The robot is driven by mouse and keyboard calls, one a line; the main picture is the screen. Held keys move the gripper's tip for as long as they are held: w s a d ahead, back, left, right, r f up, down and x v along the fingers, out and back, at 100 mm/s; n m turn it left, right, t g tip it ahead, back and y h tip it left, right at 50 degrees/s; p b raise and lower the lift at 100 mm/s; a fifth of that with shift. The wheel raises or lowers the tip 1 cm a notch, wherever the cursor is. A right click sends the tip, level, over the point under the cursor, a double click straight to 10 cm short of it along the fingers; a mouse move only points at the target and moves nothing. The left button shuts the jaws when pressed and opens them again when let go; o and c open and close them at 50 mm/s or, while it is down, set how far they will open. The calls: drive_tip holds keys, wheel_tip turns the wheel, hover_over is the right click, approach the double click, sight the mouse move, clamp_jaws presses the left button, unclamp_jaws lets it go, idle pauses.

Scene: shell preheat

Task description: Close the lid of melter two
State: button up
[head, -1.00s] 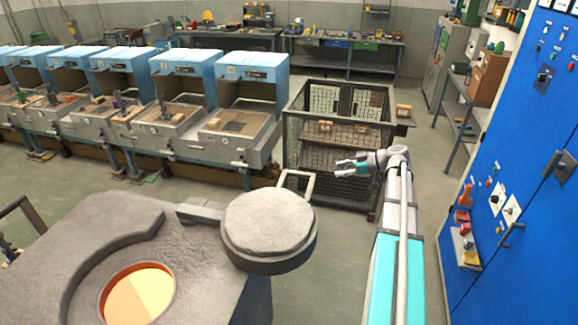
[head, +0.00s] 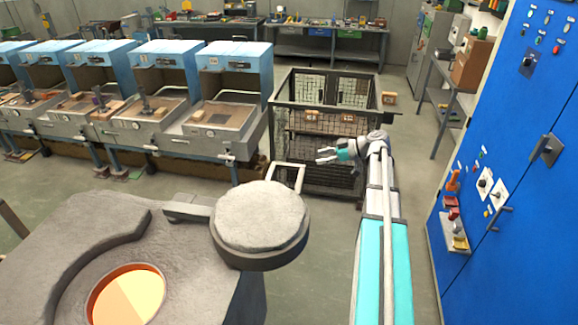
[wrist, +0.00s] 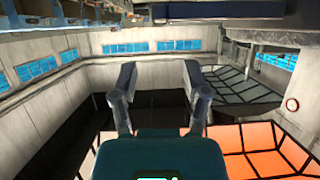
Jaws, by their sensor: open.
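The melter (head: 190,285) is a rough grey block at the lower left of the head view. Its round opening (head: 126,296) is uncovered and glows orange. The thick round lid (head: 262,216) is swung out to the right of the opening, with a loop handle (head: 289,175) on its far side. No number shows on the melter. My gripper (head: 322,154) is beyond the lid and a little right of the handle, apart from it, pointing left. It is open and empty. In the wrist view its two fingers (wrist: 158,90) stand apart with nothing between them.
A wire mesh cage (head: 325,130) stands behind my gripper. A row of blue-topped stations (head: 235,62) runs across the left. A tall blue control cabinet (head: 520,170) is close on the right. Open floor (head: 310,270) lies right of the melter.

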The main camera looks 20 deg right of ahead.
sight(289, 164)
drive_tip(key=b+x, duration=0.4)
drive_tip(key=x, duration=0.8)
clamp_jaws()
